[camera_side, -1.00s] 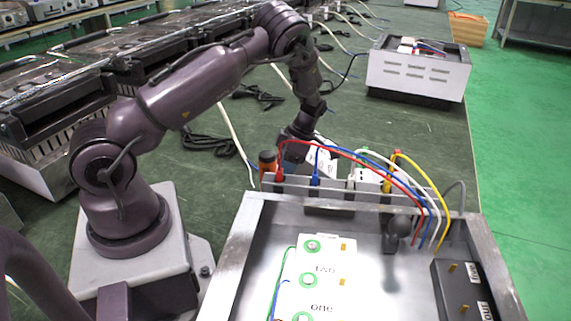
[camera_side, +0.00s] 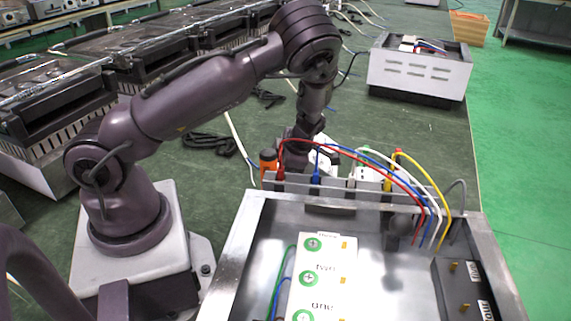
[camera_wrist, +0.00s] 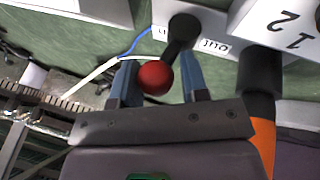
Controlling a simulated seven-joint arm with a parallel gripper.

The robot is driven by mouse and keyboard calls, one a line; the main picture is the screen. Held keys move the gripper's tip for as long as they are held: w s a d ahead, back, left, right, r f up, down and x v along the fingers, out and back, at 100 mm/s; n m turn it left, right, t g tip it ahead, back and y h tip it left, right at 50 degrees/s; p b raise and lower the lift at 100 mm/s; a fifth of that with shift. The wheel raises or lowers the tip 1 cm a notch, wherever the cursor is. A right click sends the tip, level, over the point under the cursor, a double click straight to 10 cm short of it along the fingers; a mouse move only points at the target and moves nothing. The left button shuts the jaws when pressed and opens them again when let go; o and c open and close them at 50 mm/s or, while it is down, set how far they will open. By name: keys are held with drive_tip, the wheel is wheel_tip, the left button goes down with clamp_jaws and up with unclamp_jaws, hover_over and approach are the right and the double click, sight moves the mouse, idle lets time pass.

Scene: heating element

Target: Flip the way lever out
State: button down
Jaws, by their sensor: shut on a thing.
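The way lever (camera_wrist: 155,77) shows in the wrist view as a black arm with a red ball knob. Its black pivot end is at the upper right, near a white plate with an "out" label (camera_wrist: 214,46); another label left of it is mostly covered. My gripper (camera_wrist: 160,84) has one blue-grey finger on each side of the red knob and is shut on it. In the side view my gripper (camera_side: 298,158) is low behind the metal box's back wall, and the lever is hidden there by my arm and the cables.
The open metal box (camera_side: 232,250) holds a white labelled panel (camera_side: 325,262). Red, blue, white and yellow cables (camera_side: 400,165) arch over its back wall. An orange-and-black part (camera_wrist: 262,125) stands close right of my gripper in the wrist view. A vented white box (camera_side: 418,70) stands farther back.

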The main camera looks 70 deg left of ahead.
drive_tip(key=shift+s+d+r+t+y, duration=0.1)
drive_tip(key=shift+r+t+y, duration=0.1)
drive_tip(key=shift+t+y, duration=0.45)
drive_tip(key=shift+y, duration=0.25)
drive_tip(key=c, duration=0.9)
unclamp_jaws()
drive_tip(key=shift+o, duration=0.6)
drive_tip(key=shift+d, duration=0.15)
drive_tip(key=v, duration=1.2)
drive_tip(key=shift+r, duration=0.4)
drive_tip(key=shift+d, duration=0.15)
